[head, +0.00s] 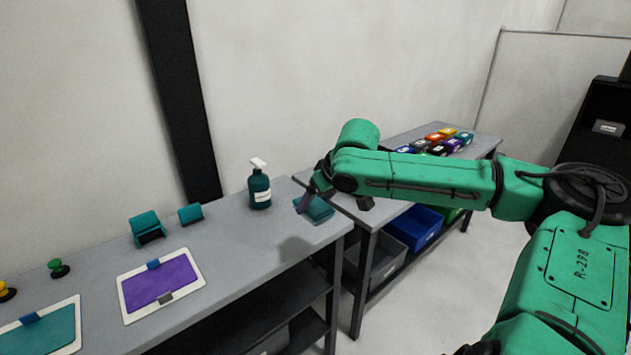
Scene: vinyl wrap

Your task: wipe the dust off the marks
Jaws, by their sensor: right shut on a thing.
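My right gripper (310,197) is over the right end of the near table, shut on a flat teal piece (320,210), which looks like a cloth or pad. A shadow on the table top suggests it is held above the surface. A white-edged panel with a purple face (160,284) lies on the table, with a blue piece at its top edge and a grey one at its bottom edge. A second panel with a teal face (43,335) is cut off at the lower left. I cannot make out dust or separate marks on either. My left gripper is not in view.
A dark spray bottle (260,190) stands near the wall. Two teal holders (147,229) (191,214) and a green knob (58,267) stand behind the panels. A farther table carries several coloured boxes (440,142); a blue bin (416,227) sits beneath.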

